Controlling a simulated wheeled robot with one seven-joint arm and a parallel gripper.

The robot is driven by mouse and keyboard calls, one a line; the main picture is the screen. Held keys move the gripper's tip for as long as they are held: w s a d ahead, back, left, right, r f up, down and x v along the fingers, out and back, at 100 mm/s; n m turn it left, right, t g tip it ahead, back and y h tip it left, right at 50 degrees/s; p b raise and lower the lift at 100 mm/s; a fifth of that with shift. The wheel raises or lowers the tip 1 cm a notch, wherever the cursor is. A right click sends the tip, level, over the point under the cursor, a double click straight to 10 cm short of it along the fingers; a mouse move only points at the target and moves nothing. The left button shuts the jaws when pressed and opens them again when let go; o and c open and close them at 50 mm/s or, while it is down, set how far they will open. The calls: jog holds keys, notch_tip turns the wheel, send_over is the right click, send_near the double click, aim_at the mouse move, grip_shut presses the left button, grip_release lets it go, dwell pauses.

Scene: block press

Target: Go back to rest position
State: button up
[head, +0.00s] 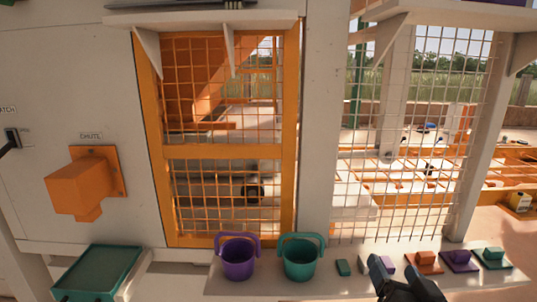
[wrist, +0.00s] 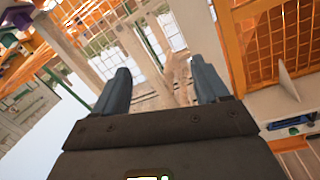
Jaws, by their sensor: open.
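My gripper (head: 398,268) is low at the right of the head view, in front of the ledge with the blocks. Its two blue-grey fingers are apart with nothing between them. In the wrist view my gripper (wrist: 160,66) also shows spread, empty fingers, with a mesh fence and posts beyond them. It partly covers a pale pad with a purple block (head: 389,261). To its right an orange block (head: 426,258), a purple block (head: 460,256) and a teal block (head: 492,254) sit on pads. A small teal block (head: 343,267) lies to its left.
A purple bucket (head: 238,262) and a teal bucket (head: 301,262) stand on the ledge (head: 325,285). An orange chute (head: 80,187) is on the left wall above a green tray (head: 98,273). An orange-framed mesh door (head: 288,170) and wire mesh stand behind the ledge.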

jog(key=s+f+n, duration=0.1)
jog(key=s+f, duration=0.2)
jog(key=s, duration=0.4)
jog(key=s+f+n+g+y, duration=0.1)
jog(key=s+f, duration=0.1)
jog(key=s, duration=0.5)
jog(key=s+f+n, duration=0.1)
jog(key=s+f, duration=0.2)
jog(key=s, duration=0.4)
jog(key=s+r, duration=0.2)
jog(key=s, duration=0.8)
jog(key=s+a+r+n+g, duration=0.1)
jog(key=s+r, duration=0.1)
jog(key=s, duration=0.8)
jog(key=shift+a+r, duration=0.25)
jog(key=shift+r, duration=0.05)
